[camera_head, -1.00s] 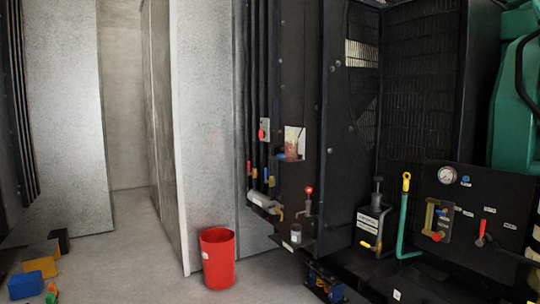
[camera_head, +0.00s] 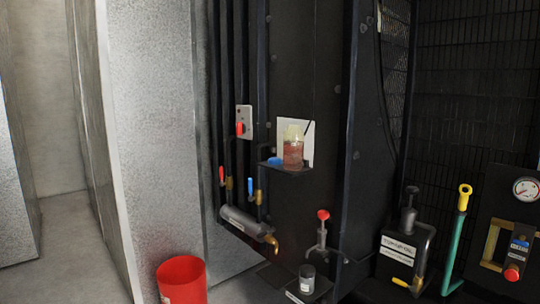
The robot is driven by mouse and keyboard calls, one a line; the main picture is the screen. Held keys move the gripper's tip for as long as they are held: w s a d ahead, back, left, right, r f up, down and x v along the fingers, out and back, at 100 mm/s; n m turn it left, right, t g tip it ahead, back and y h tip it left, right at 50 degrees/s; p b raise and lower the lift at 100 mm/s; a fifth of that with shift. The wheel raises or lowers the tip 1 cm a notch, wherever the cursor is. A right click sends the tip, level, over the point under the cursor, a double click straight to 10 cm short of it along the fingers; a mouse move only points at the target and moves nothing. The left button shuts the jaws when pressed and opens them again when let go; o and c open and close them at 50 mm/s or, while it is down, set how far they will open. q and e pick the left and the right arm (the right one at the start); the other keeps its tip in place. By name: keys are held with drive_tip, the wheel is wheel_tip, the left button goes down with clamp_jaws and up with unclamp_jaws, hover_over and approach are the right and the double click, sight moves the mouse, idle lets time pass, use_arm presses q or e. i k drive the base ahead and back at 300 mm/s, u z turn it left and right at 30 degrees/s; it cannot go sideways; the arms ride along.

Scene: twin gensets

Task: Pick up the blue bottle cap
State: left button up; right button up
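A small blue bottle cap (camera_head: 274,161) lies on a little dark shelf (camera_head: 291,170) fixed to the black genset cabinet. It is just left of a clear bottle (camera_head: 293,150) holding reddish liquid, which stands upright on the same shelf in front of a white label. Neither of my grippers shows in the view.
Below the shelf are a horizontal pipe with a brass tap (camera_head: 272,241), a red-handled valve (camera_head: 323,215) and a small cup (camera_head: 307,278) on a lower ledge. A red bin (camera_head: 182,280) stands on the floor at lower left. A dark can (camera_head: 405,245) and a gauge panel (camera_head: 525,190) are to the right. Grey floor (camera_head: 70,250) is clear at left.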

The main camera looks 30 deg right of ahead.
sight(272, 160)
drive_tip(key=z, duration=0.8)
drive_tip(key=i, duration=1.35)
drive_tip(key=z, duration=0.95)
